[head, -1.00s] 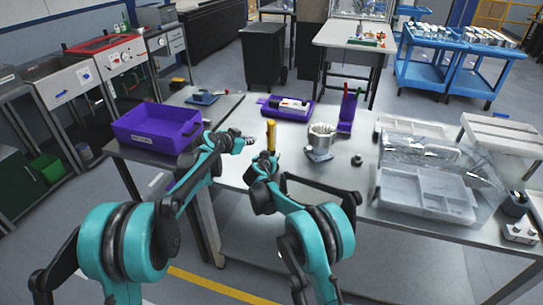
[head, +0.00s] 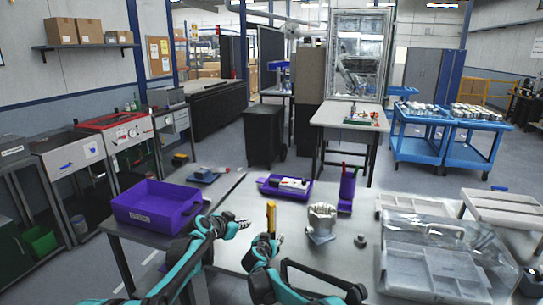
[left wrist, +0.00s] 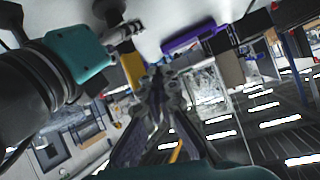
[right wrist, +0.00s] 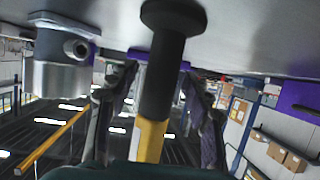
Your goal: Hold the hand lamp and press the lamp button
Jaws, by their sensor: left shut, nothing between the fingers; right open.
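The hand lamp (head: 270,215) stands upright on the table, with a yellow upper body. In the right wrist view, which is upside down, its black stem (right wrist: 163,80) and round black foot show against the table. My right gripper (head: 266,240) is open, with its fingers on either side of the lamp in the right wrist view (right wrist: 160,72). My left gripper (head: 247,224) is shut and empty, a little left of the lamp. The left wrist view shows its closed fingers (left wrist: 155,82) close to the yellow body (left wrist: 131,68). I cannot make out the lamp button.
A purple bin (head: 150,212) stands left. Behind the lamp are a purple tray (head: 270,190) and a purple holder (head: 347,186). A metal housing (head: 321,222) and a small dark part (head: 360,241) sit to the right. A clear-lidded case (head: 435,262) fills the right side.

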